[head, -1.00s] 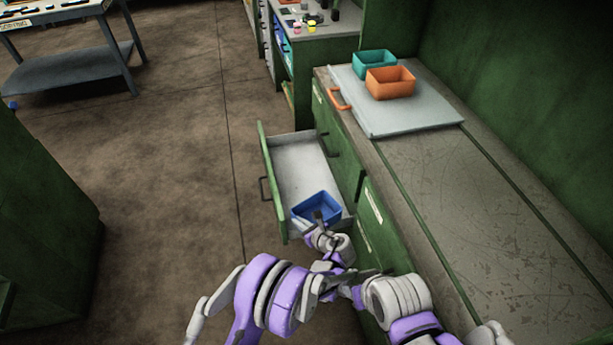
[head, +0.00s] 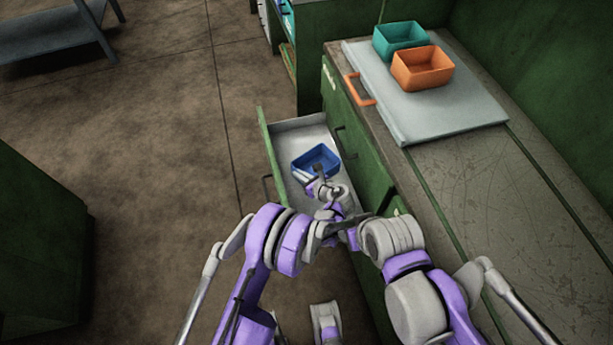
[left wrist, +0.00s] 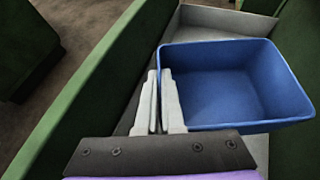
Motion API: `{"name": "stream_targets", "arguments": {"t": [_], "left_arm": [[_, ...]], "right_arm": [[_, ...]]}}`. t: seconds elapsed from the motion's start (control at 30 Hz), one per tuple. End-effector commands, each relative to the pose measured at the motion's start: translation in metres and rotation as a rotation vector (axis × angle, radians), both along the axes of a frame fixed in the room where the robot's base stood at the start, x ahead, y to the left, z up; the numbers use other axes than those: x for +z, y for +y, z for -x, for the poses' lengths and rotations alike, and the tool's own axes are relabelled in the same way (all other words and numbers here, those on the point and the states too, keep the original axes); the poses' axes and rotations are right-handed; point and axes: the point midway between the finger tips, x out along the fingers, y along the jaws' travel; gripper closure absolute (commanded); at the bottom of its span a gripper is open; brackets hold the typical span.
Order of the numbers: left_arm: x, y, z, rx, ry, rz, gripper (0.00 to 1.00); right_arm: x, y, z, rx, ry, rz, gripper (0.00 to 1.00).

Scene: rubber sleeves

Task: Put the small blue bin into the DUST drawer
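The small blue bin (head: 316,158) is inside the outline of the open drawer (head: 283,160), with its open top up. It fills the right of the left wrist view (left wrist: 235,85). My left gripper (head: 317,174) is at the bin's near left wall. In the left wrist view its two pale fingers (left wrist: 160,75) are close together, one on each side of that wall, so it looks shut on the bin. Whether the bin touches the drawer floor I cannot tell. No drawer label is readable now. My right arm's hand (head: 352,232) is just behind the left wrist; its fingers are unclear.
The green cabinet's worktop (head: 465,190) runs along the right. A grey board (head: 415,110) with an orange handle lies on it, with a teal bin (head: 400,40) and an orange bin (head: 422,70) on top. Open floor (head: 150,150) lies left of the drawer.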

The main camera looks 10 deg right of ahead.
Motion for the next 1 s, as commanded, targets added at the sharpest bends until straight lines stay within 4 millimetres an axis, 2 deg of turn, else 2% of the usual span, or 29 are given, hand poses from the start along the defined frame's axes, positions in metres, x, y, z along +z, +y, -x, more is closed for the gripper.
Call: {"name": "stream_targets", "arguments": {"t": [0.03, 0.1, 0.37, 0.53, 0.97, 1.0], "left_arm": [[-0.014, 0.0, 0.0, 0.0, 0.001, 0.0, 1.0], [-0.026, 0.0, 0.0, 0.0, 0.001, 0.0, 1.0], [-0.048, 0.0, 0.0, 0.0, 0.0, 0.0, 1.0], [-0.072, 0.0, 0.0, 0.0, 0.0, 0.0, 1.0], [-0.079, 0.0, 0.0, 0.0, 0.0, 0.0, 1.0], [-0.078, 0.0, 0.0, 0.0, 0.0, 0.0, 0.9]], "right_arm": [[-0.007, 0.0, 0.001, 0.0, 0.002, 0.0, 0.5], [-0.01, 0.0, 0.001, 0.0, 0.003, 0.0, 0.5], [-0.016, 0.0, 0.001, 0.0, 0.005, 0.0, 0.5], [-0.024, 0.0, 0.001, 0.0, 0.008, 0.0, 0.5], [-0.029, 0.0, 0.002, 0.0, 0.009, 0.0, 0.5], [-0.028, 0.0, 0.002, 0.0, 0.009, 0.0, 0.5]]}}
